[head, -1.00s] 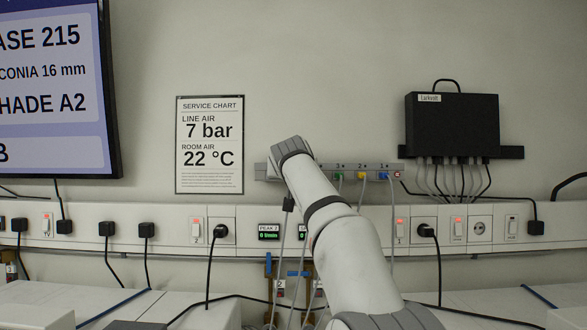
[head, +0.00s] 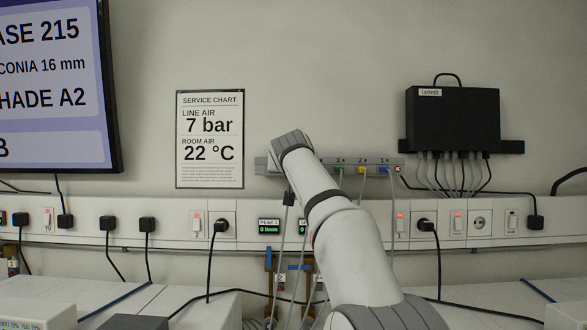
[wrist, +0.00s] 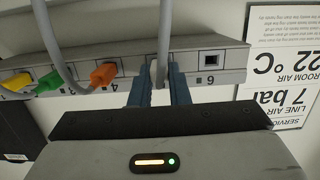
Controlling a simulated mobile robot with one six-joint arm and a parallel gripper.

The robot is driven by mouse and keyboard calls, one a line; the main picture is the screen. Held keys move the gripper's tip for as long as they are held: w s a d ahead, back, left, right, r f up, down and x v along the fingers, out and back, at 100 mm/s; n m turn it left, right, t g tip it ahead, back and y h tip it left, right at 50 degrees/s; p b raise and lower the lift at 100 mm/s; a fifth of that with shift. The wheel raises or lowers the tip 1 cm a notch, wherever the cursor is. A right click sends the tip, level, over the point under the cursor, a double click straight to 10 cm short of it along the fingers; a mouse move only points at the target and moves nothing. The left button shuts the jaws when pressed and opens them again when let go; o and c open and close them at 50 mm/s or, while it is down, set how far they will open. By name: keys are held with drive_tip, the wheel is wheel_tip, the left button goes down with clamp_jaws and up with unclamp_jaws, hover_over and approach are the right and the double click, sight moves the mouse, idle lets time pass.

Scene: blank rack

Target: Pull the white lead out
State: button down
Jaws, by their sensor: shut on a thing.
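In the wrist view, which is upside down, my gripper (wrist: 158,88) has its two blue-grey fingers on either side of a pale plug at the grey port strip (wrist: 226,58). The white lead (wrist: 163,38) runs up from between the fingers. The fingers hide most of the plug, so I cannot tell how deep it sits in its port. The strip also shows in the head view (head: 350,166), where my arm covers its left part and hides the gripper's fingers.
Beside the held plug are orange (wrist: 104,75), green (wrist: 48,83) and yellow (wrist: 18,82) plugs. Port 6 (wrist: 211,60), on the other side, is empty. A grey cable loops close to the orange plug. A black box (head: 452,120) with cables hangs at the right.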

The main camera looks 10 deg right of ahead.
drive_tip(key=shift+s+f, duration=0.15)
idle(0.3)
drive_tip(key=shift+s+b, duration=0.15)
drive_tip(key=shift+b, duration=0.2)
drive_tip(key=shift+s+a, duration=0.2)
drive_tip(key=shift+s, duration=0.3)
drive_tip(key=shift+s+b, duration=0.15)
drive_tip(key=shift+b, duration=0.2)
drive_tip(key=shift+s, duration=0.1)
drive_tip(key=shift+s+a+b, duration=0.15)
drive_tip(key=shift+s+b, duration=0.25)
drive_tip(key=shift+s, duration=0.1)
drive_tip(key=shift+s, duration=0.1)
drive_tip(key=shift+s+a+b, duration=0.1)
drive_tip(key=shift+s+b, duration=0.3)
drive_tip(key=shift+s, duration=0.1)
drive_tip(key=shift+s, duration=0.15)
